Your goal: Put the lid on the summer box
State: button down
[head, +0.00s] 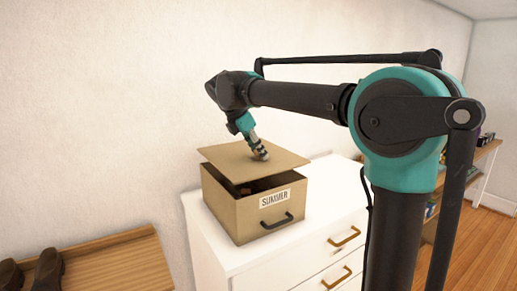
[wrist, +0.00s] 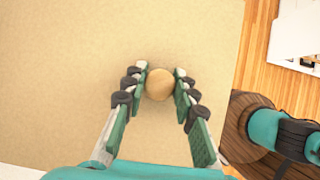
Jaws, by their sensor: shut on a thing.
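The summer box (head: 248,213) is a tan box with a "SUMMER" label and a dark handle on its front, standing on a white dresser. The lid (head: 232,161) is a flat tan board just above the box, tilted and turned against it, with a gap at the front showing dark contents. In the wrist view the lid (wrist: 60,70) fills most of the picture, with a round wooden knob (wrist: 159,84) on it. My gripper (head: 262,154) is over the lid, and in the wrist view my gripper (wrist: 160,80) is shut on the knob, a finger on each side.
The white dresser (head: 318,216) has free top surface right of the box. A wooden bench (head: 110,266) with dark shoes (head: 49,268) stands at the lower left. A wall is close behind the box. A wooden shelf (head: 484,152) stands at the right.

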aim_at(256, 160)
jog(key=shift+f, duration=2.35)
jog(key=c, duration=1.1)
grip_release()
jog(key=shift+c, duration=0.2)
